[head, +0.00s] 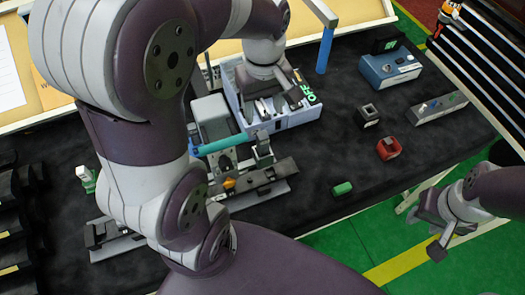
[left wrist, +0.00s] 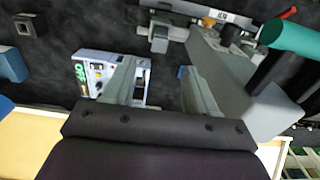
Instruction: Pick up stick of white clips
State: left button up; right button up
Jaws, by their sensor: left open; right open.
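My left gripper (head: 264,107) points down at the pale blue box (head: 296,118) with green lettering in the head view. In the left wrist view its two fingers stand apart with nothing held between them (left wrist: 157,75), and the box (left wrist: 92,87) lies behind and left of them. Pale and dark pieces show at the box's top by the fingers, but I cannot tell which of them is a stick of white clips. My right gripper (head: 426,232) is open and empty at the lower right, off the black table's edge.
A grey machine with a teal cylinder (head: 226,143) stands left of the box; the cylinder looms at right in the wrist view (left wrist: 288,34). A blue device (head: 388,70), red block (head: 389,148) and green cylinder (head: 342,188) sit on the black table (head: 335,150), with bare room between.

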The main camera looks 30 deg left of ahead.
pick_arm(q)
jog(key=b, duration=0.5)
send_over(263, 143)
jog(key=w, duration=0.1)
jog(key=f, duration=0.5)
jog(key=shift+w+a+f, duration=0.2)
jog(key=shift+a+f, duration=0.15)
jog(key=shift+f, duration=0.05)
notch_tip(263, 143, down, 8)
jog(key=p, duration=0.3)
jog(key=shift+s, duration=0.1)
jog(key=shift+f, duration=0.2)
jog(key=c, duration=1)
pick_arm(e)
notch_tip(263, 143, down, 3)
jog(key=shift+w+a+r, duration=0.1)
jog(key=shift+w+r, duration=0.05)
